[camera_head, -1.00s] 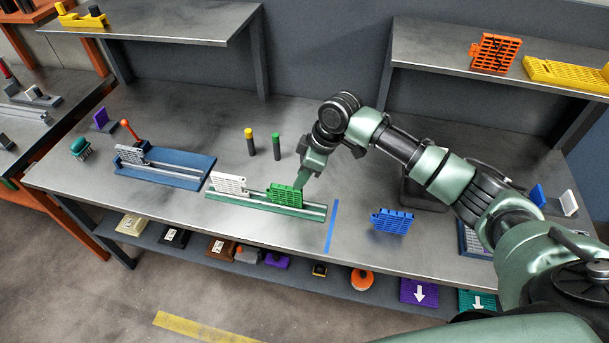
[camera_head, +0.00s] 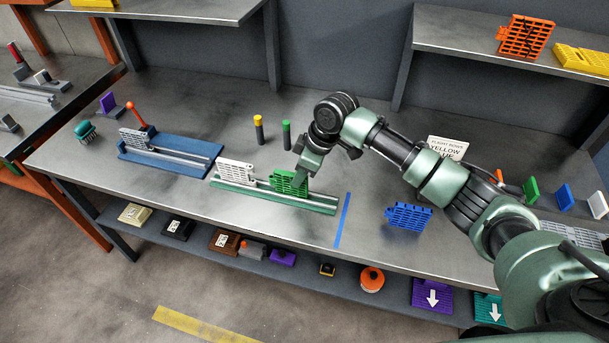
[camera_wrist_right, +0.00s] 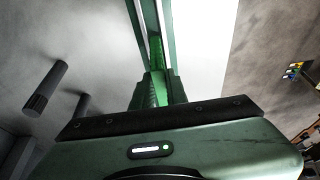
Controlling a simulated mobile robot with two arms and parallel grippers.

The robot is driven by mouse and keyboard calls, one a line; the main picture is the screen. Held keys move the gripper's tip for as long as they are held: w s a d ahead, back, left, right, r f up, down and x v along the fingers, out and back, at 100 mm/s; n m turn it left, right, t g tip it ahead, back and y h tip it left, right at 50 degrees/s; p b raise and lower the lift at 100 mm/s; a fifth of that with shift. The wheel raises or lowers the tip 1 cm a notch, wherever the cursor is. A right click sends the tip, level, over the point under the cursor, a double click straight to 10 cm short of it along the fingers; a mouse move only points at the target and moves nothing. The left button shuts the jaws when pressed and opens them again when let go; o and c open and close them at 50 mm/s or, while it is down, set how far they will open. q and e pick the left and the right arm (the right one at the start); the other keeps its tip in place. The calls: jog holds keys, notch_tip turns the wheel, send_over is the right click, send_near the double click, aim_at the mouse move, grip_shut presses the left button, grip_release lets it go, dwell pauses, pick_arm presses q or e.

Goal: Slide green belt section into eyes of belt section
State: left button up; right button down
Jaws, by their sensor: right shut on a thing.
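The green belt section (camera_head: 291,182) stands upright in the right half of the green rail fixture (camera_head: 325,205). The white belt section (camera_head: 236,173) stands at the left end of the same rail. A small gap seems to show between the two sections. My right gripper (camera_head: 302,174) is shut on the upper right part of the green section. In the right wrist view the green section (camera_wrist_right: 156,52) shows edge-on at the fingers, along the rail. The eyes and the meeting edges are too small to make out. My left gripper is not in view.
A blue fixture (camera_head: 195,164) with a grey section and an orange-knobbed lever stands to the left. Yellow-capped (camera_head: 259,130) and green-capped (camera_head: 286,133) pins stand behind the rail. A blue belt section (camera_head: 409,216) lies right of the blue tape line (camera_head: 344,220).

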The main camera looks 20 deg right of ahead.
aim_at(278, 171)
jog(key=shift+w+a, duration=0.55)
jog(key=shift+a, duration=0.25)
jog(key=shift+w+a, duration=0.5)
jog(key=shift+a, duration=0.3)
jog(key=shift+w+a, duration=0.55)
jog(key=shift+a, duration=0.25)
jog(key=shift+w+a, duration=0.5)
jog(key=shift+a, duration=0.2)
jog(key=c, duration=1.3)
grip_release()
jog(key=shift+c, duration=0.2)
jog(key=b+v, duration=0.1)
jog(key=v, duration=0.6)
jog(key=shift+s+d+r, duration=0.1)
jog(key=shift+s+r, duration=0.05)
jog(key=shift+r, duration=0.2)
